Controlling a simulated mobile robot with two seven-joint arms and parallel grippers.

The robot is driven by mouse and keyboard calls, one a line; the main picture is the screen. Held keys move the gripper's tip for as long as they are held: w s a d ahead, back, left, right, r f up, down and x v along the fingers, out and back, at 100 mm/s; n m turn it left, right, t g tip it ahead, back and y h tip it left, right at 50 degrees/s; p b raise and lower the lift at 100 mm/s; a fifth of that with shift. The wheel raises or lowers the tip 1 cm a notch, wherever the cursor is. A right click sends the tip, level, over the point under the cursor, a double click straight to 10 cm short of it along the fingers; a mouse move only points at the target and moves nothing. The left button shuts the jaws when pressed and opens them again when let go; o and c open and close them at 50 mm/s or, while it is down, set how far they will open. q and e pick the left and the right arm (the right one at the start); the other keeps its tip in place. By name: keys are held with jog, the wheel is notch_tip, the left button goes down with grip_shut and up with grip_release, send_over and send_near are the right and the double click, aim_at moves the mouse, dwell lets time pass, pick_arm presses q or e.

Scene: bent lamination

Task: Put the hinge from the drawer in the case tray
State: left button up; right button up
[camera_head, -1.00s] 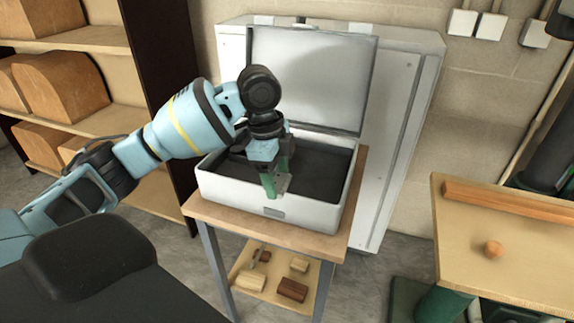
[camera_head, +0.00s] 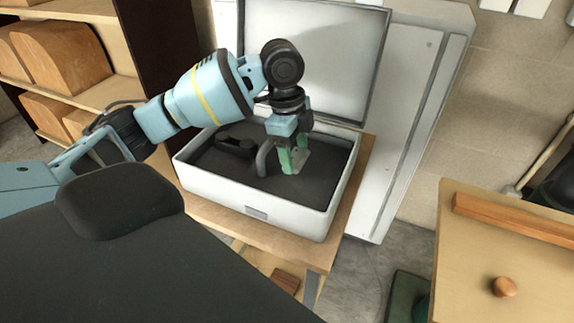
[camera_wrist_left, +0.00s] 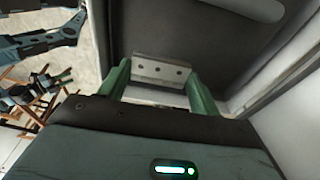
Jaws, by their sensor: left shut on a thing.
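The hinge (camera_wrist_left: 160,73), a pale metal plate with several small holes, is held between the green fingers of my left gripper (camera_wrist_left: 161,82). In the head view the hinge (camera_head: 300,160) shows small at the fingertips of my left gripper (camera_head: 293,161). The gripper points down over the dark inside of the white open case (camera_head: 310,222). I cannot tell whether the hinge touches the tray floor. No drawer can be made out. My right gripper is out of view.
The case's lid (camera_head: 312,55) stands raised behind the gripper. A dark object (camera_head: 236,146) and a grey curved part (camera_head: 265,158) sit inside the case. The case rests on a wooden stand (camera_head: 345,215). A workbench (camera_head: 480,270) is at right, shelves (camera_head: 75,65) at left.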

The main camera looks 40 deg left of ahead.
aim_at(296, 184)
pick_arm(q)
jog(key=shift+f, duration=0.8)
jog(key=shift+w+f, duration=0.1)
jog(key=shift+f, duration=0.2)
notch_tip(296, 184, down, 5)
jog(key=shift+f, duration=0.1)
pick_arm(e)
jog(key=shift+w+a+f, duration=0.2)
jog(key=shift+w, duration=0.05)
pick_arm(q)
jog(key=o, duration=1)
jog(key=shift+o, duration=0.2)
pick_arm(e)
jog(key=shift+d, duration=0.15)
